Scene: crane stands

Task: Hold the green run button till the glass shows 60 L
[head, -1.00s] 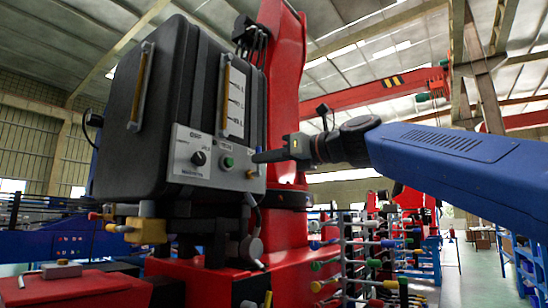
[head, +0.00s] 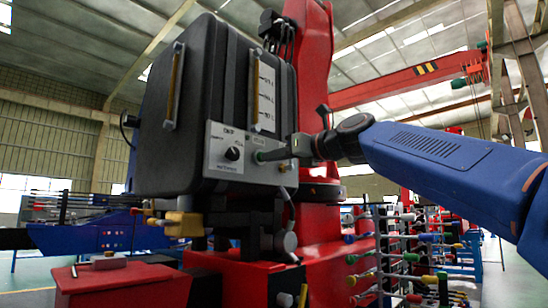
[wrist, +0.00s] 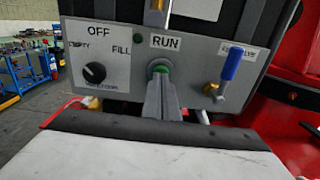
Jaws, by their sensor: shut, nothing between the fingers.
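The green run button (wrist: 161,69) sits under the RUN label on the grey control panel (head: 222,167). My gripper (wrist: 161,80) is shut and empty, with its fingertips at the button and covering its lower part. I cannot tell how far the button is pressed. The scaled glass (head: 255,92) stands upright above the panel and looks amber; its level and numbers are too small to read. A black selector knob (wrist: 95,73) sits left, among OFF, EMPTY and FILL labels.
A blue-handled brass valve (wrist: 231,65) sticks out right of the button. The black tank (head: 205,110) carries a second glass (head: 173,87) at left. A red column (head: 310,90) stands behind. A rack of coloured handles (head: 390,255) stands below my arm.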

